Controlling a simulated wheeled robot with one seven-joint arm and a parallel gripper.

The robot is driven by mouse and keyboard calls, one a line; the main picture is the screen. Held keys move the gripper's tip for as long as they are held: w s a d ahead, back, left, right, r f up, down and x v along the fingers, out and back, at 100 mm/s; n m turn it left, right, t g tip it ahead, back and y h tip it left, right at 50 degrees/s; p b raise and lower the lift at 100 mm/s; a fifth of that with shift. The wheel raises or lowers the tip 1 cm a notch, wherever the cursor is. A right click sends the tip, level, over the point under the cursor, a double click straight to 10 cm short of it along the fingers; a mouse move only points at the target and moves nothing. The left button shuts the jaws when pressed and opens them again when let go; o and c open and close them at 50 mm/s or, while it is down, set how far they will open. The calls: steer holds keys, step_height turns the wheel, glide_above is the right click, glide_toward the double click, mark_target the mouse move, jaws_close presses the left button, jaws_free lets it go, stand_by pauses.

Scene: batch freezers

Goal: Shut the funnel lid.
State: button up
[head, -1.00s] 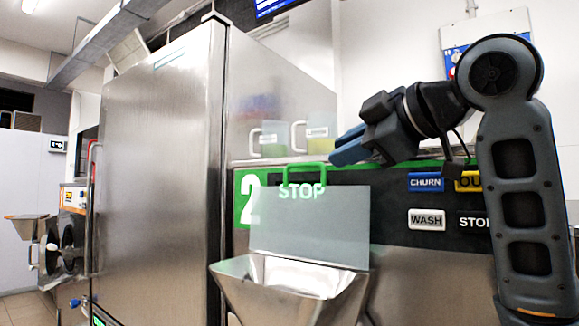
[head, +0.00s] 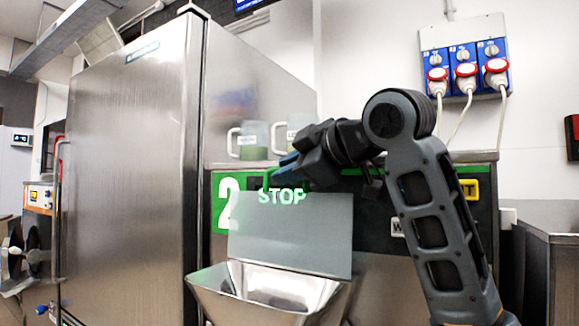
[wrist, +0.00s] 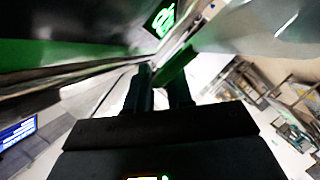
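The funnel lid (head: 290,235) is a translucent grey panel. It stands raised, nearly upright, behind the steel funnel (head: 210,290), whose mouth is uncovered in the head view. A green handle is at the lid's top edge, largely hidden behind my gripper in the head view. My gripper (head: 285,168) is at the top of the lid, close to that handle. In the wrist view, my gripper (wrist: 160,85) has its two dark fingers apart, with a green bar (wrist: 174,68), likely the handle, just past the right fingertip. Whether they touch cannot be told.
The freezer's green-and-black front panel (head: 225,200) is right behind the lid. A tall steel cabinet (head: 130,160) stands to the left. Jugs (head: 252,142) stand on top of the freezer. Plugged sockets (head: 465,65) are on the wall at right.

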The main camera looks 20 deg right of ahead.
steer(key=shift+c, duration=0.4)
jaws_close()
